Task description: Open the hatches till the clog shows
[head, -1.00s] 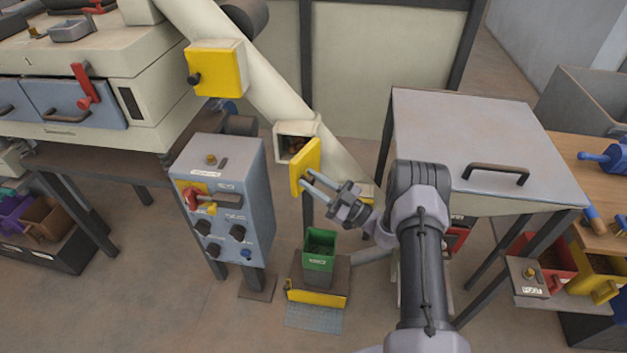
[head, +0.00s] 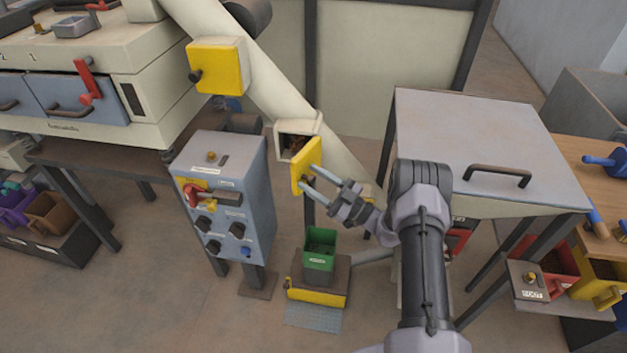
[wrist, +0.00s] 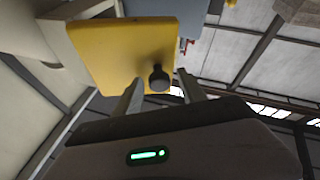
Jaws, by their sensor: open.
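The sloping cream chute (head: 262,88) has an upper yellow hatch (head: 218,67) with a dark knob, and that hatch is shut. A lower yellow hatch (head: 305,165) is swung open to the right of its box (head: 297,139). Dark reddish-brown material (head: 294,145) shows inside that opening; its detail is too small to tell. My gripper (head: 308,178) is open at the lower hatch. In the wrist view the yellow hatch (wrist: 115,50) and its black knob (wrist: 158,78) lie ahead, the knob between the open fingers (wrist: 160,95).
A blue-grey control box (head: 240,175) with knobs stands left of the chute. A green bin (head: 319,248) sits below on a yellow-edged stand (head: 317,298). A grey-topped table (head: 450,130) is at the right of the chute. Floor at front left is clear.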

